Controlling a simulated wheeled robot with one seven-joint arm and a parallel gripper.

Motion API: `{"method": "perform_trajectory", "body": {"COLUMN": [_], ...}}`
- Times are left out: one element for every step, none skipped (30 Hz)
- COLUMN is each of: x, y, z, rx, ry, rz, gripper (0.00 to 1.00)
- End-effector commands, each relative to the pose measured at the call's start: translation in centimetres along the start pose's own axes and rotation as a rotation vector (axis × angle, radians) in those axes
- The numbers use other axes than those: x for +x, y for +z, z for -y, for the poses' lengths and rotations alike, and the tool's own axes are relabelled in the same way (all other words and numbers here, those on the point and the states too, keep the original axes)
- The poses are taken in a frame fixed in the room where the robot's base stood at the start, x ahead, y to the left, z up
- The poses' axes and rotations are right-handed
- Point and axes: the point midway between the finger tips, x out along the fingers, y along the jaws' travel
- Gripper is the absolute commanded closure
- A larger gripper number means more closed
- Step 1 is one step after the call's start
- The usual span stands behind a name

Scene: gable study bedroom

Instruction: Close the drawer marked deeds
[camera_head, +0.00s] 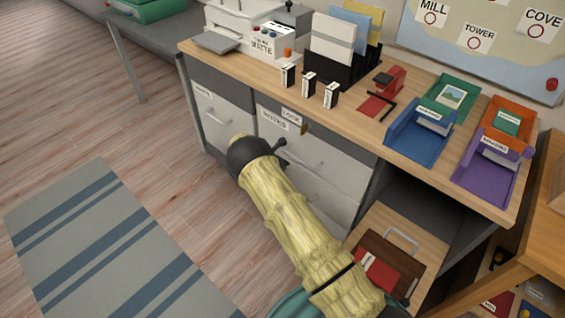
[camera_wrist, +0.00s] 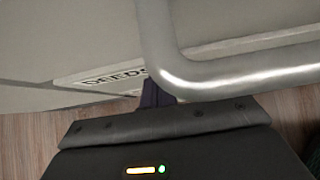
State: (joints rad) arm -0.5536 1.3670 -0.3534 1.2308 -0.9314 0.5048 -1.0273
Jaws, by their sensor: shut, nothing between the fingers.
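The drawer marked deeds shows in the wrist view as a pale front; its white "DEEDS" label (camera_wrist: 112,77) is partly covered. A thick grey metal handle (camera_wrist: 240,77) curves across that view, very close to the camera. My gripper (camera_wrist: 158,96) is shut and empty, its dark fingertips beside the label and under the handle; I cannot tell whether they touch the front. In the head view my gripper (camera_head: 282,148) is in front of the right-hand drawer stack. My arm hides part of that stack, and I cannot read "DEEDS" there or tell how far that drawer stands out.
A wooden desk (camera_head: 345,108) bears trays, a printer (camera_head: 238,22), file holders and a red stapler (camera_head: 388,80). Left is another drawer stack (camera_head: 220,115). A striped rug (camera_head: 105,245) lies on open floor.

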Motion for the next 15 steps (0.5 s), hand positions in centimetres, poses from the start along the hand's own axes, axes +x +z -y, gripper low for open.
{"method": "perform_trajectory", "body": {"x": [0.1, 0.0, -0.2, -0.4, -0.6, -1.0, -1.2, -1.5, -1.9, -2.2, -2.8, -3.7, -4.2, -4.8, -5.6], "y": [0.9, 0.8, 0.7, 0.5, 0.3, -0.1, -0.4, -0.8, -1.2, -1.5, -1.4, -1.3, -1.3, -1.3, -1.3], "z": [0.0, 0.0, 0.0, -0.1, -0.1, -0.2, -0.2, -0.2, -0.3, -0.3, -0.3, -0.2, -0.2, -0.2, -0.1], "rx": [0.003, 0.003, 0.003, 0.003, 0.003, 0.004, 0.004, 0.005, 0.005, 0.006, 0.009, 0.010, 0.010, 0.010, 0.012], "ry": [0.002, 0.002, 0.001, 0.001, 0.001, 0.000, -0.001, -0.002, -0.003, -0.004, -0.004, -0.006, -0.006, -0.007, -0.008], "rz": [0.013, 0.013, 0.013, 0.013, 0.012, 0.011, 0.010, 0.009, 0.007, 0.006, 0.007, 0.006, 0.006, 0.005, 0.005], "gripper": [1.00, 1.00, 1.00, 1.00, 1.00, 1.00, 1.00, 1.00, 1.00, 1.00, 1.00, 1.00, 1.00, 1.00, 1.00]}}
